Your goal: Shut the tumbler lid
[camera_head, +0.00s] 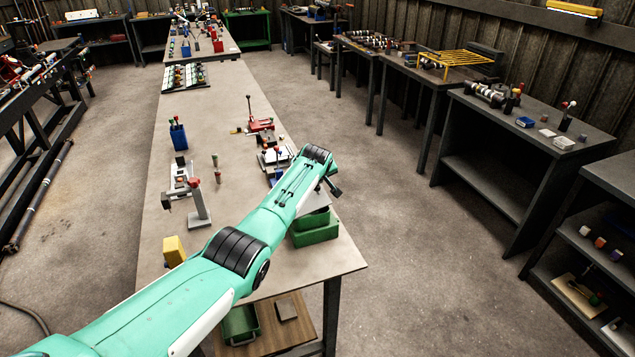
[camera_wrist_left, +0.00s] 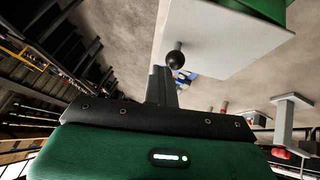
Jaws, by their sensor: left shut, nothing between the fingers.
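The tumbler is a green box (camera_head: 316,236) near the right front edge of the long bench, partly hidden under my left arm. My left gripper (camera_head: 335,188) is shut and empty near the lid; a dark finger (camera_wrist_left: 160,86) shows close to the knob. Whether they touch, and the lid's exact tilt, I cannot tell.
On the bench (camera_head: 228,110) stand a grey post fixture with a red knob (camera_head: 198,205), a yellow block (camera_head: 174,250), a blue holder (camera_head: 178,134) and a red clamp (camera_head: 260,124). The floor right of the bench is clear. A green bin (camera_head: 240,324) sits on the lower shelf.

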